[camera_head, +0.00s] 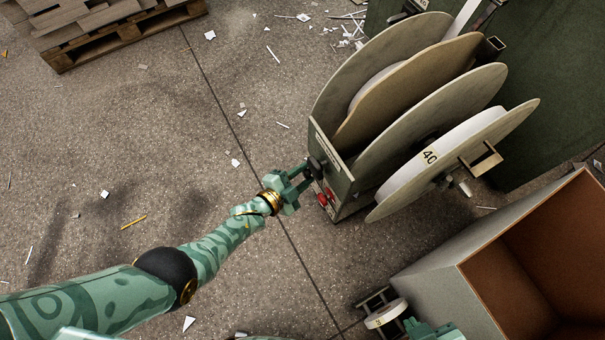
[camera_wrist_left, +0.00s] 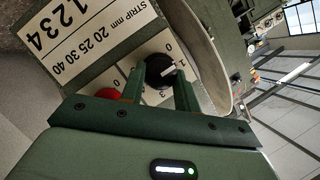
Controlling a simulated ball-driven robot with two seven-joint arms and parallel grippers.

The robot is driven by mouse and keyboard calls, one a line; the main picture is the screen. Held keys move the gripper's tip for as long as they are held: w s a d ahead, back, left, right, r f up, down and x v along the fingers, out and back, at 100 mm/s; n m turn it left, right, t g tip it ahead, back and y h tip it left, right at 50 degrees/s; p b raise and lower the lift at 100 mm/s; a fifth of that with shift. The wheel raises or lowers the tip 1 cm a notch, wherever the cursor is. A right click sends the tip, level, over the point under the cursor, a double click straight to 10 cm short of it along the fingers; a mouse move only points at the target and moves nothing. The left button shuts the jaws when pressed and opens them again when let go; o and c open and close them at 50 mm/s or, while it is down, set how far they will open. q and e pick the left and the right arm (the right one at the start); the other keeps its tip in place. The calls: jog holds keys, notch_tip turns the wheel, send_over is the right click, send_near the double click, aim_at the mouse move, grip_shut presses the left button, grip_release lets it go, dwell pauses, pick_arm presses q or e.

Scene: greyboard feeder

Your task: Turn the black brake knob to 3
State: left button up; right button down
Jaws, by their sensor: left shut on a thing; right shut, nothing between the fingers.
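The black brake knob (camera_wrist_left: 158,66) sits on the feeder's pale printed panel, with the digits 0 to 3 around it. A white pointer line shows on its face, angled to the picture's upper right; I cannot tell the exact digit. My left gripper (camera_head: 305,175) is shut on the knob, one finger on each side, and the left wrist view shows both fingers. In the head view the knob (camera_head: 314,167) is partly behind the gripper. My right gripper (camera_head: 432,328) is shut and empty at the bottom edge, partly cut off.
A red knob (camera_wrist_left: 108,94) sits left of the left finger. The feeder's big reels (camera_head: 428,112) stand right of the gripper. An open box (camera_head: 430,272) and a small white reel (camera_head: 386,314) are near my right gripper. Scraps litter the floor; a pallet (camera_head: 122,34) lies far left.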

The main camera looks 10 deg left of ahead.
pick_arm(q)
jog(key=shift+f, duration=0.1)
jog(key=o, duration=1)
jog(key=shift+c, duration=0.2)
jog(key=shift+s+a+r, duration=0.2)
jog(key=shift+r, duration=0.05)
jog(key=p+v, duration=0.7)
jog(key=v, duration=0.8)
jog(key=shift+s+a, duration=0.15)
jog(key=shift+s, duration=0.3)
pick_arm(e)
jog(key=s+d+f+n+g+h, duration=0.1)
jog(key=s+d+f+g+h, duration=0.2)
jog(key=s+d, duration=0.5)
jog(key=s+f+g, duration=0.1)
jog(key=s+f, duration=0.1)
jog(key=s, duration=0.1)
jog(key=shift+f+n, duration=0.15)
jog(key=shift+n, duration=0.15)
pick_arm(q)
jog(key=shift+f, duration=0.1)
